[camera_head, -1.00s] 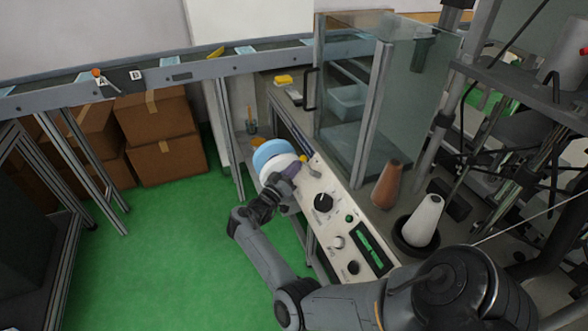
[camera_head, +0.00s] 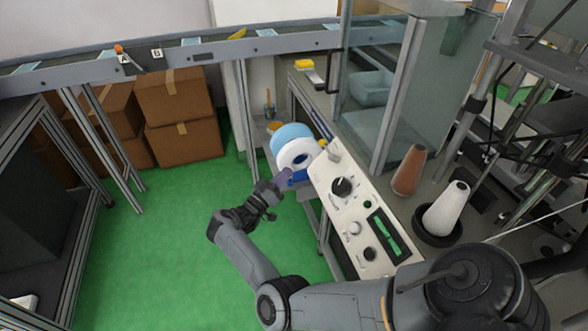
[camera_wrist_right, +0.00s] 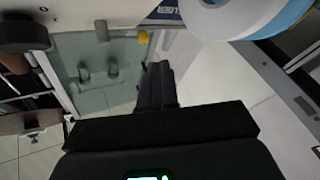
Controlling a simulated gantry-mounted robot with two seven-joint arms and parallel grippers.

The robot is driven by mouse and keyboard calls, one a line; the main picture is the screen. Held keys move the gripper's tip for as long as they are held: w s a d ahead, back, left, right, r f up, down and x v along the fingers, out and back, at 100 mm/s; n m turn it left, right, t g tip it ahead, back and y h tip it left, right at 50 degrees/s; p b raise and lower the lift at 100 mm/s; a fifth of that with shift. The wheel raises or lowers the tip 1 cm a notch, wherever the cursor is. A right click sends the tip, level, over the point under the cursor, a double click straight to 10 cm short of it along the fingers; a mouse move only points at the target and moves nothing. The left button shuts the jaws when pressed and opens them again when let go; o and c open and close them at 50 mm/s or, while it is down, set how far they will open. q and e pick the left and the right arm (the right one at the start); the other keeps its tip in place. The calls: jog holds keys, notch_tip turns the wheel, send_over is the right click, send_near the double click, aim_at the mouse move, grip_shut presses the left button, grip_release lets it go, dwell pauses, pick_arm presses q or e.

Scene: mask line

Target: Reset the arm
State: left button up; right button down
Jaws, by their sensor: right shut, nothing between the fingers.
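My right gripper (camera_head: 284,180) is in the middle of the head view, at the end of my right arm. It is shut and empty, just in front of the white and blue rolls (camera_head: 293,148) at the left end of the control panel. In the right wrist view its closed dark fingers (camera_wrist_right: 156,82) point away from the camera, with part of a roll (camera_wrist_right: 240,15) at the top right. My left gripper is not in view.
The control panel (camera_head: 330,205) with knobs and a green display lies right of the gripper. A glass enclosure (camera_head: 395,90) and two cones, brown (camera_head: 409,170) and white (camera_head: 447,208), stand beyond it. Cardboard boxes (camera_head: 183,137) stand under the conveyor (camera_head: 200,57). Green floor (camera_head: 170,240) is free at left.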

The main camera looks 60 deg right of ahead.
jog(key=d+r+t+y+p, duration=0.1)
jog(key=d+r+t+p, duration=0.2)
jog(key=r+p, duration=0.4)
jog(key=d+r+t+p, duration=0.2)
jog(key=r+t+p, duration=0.25)
jog(key=p, duration=0.35)
jog(key=w+a+r+n+t+y+p, duration=0.4)
jog(key=a+r+n+t+y+p, duration=0.25)
jog(key=r+p, duration=0.5)
jog(key=s+a+r+n+y+p, duration=0.2)
jog(key=a+r+y+p, duration=0.1)
jog(key=a+p, duration=0.3)
jog(key=s+a+r+n+y+p, duration=0.25)
jog(key=a+p, duration=0.25)
jog(key=a, duration=0.4)
jog(key=s+a+r+n+y+p, duration=0.1)
jog(key=a+r+n+y+p, duration=0.1)
jog(key=a+r+y+p, duration=0.4)
jog(key=s+a+r+n+g+p, duration=0.2)
jog(key=s+a+r+p, duration=0.1)
jog(key=s+a, duration=0.4)
jog(key=s+a+r+n+g+y+p, duration=0.1)
jog(key=s+a+r+n+g+p, duration=0.1)
jog(key=s+a+p, duration=0.3)
jog(key=s+a+r, duration=0.1)
jog(key=s+a, duration=0.1)
jog(key=s, duration=0.2)
jog(key=shift+s+a+r+n+g, duration=0.2)
jog(key=shift+s+r+n+g, duration=0.1)
jog(key=shift+r+n, duration=0.1)
